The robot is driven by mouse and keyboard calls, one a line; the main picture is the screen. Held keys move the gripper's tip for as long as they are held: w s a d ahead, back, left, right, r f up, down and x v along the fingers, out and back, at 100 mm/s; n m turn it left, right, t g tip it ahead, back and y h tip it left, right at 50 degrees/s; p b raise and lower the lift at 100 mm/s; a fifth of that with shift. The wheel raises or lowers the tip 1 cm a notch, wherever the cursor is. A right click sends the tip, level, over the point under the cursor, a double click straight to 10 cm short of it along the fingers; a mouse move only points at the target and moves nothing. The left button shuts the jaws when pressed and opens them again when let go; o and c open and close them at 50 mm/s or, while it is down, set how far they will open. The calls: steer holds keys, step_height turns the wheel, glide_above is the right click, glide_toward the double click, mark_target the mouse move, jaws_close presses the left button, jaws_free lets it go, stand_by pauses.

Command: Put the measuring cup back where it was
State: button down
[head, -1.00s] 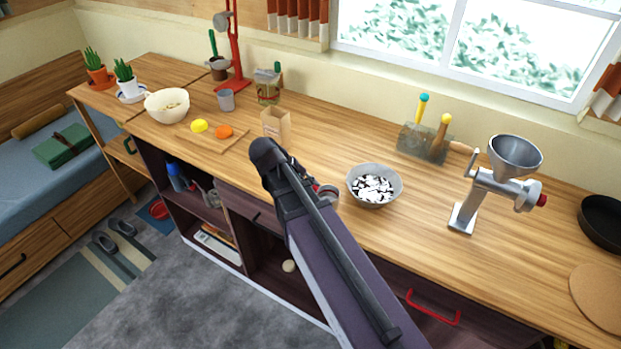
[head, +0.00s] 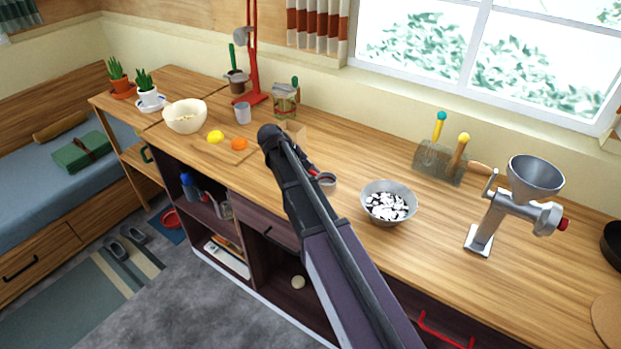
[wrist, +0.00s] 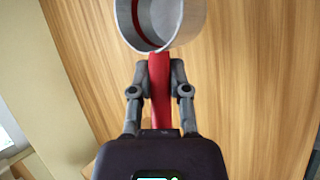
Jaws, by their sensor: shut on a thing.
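The measuring cup (wrist: 160,22) is a metal cup with a red handle (wrist: 160,85). My gripper (wrist: 160,90) is shut on the handle in the wrist view, with the cup sticking out past the fingertips at the top edge. The cup's open mouth shows, with a dark red inside edge. In the head view the cup (head: 327,181) shows just right of my arm, over the worktop and left of the grey bowl. My arm hides most of the gripper there. I cannot tell how high the cup is above the wood.
The grey bowl (head: 388,204) holds black and white pieces. A paper bag (head: 294,130) is partly hidden by my arm. Bare worktop (head: 360,150) lies behind the bowl.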

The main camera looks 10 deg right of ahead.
steer(key=shift+w, duration=0.35)
steer(key=shift+w, duration=0.1)
steer(key=shift+w, duration=0.25)
steer(key=shift+w+f+b, duration=0.3)
steer(key=shift+f+b, duration=1.55)
steer(key=shift+f, duration=0.2)
steer(key=c, duration=0.6)
jaws_free()
steer(key=shift+r, duration=0.25)
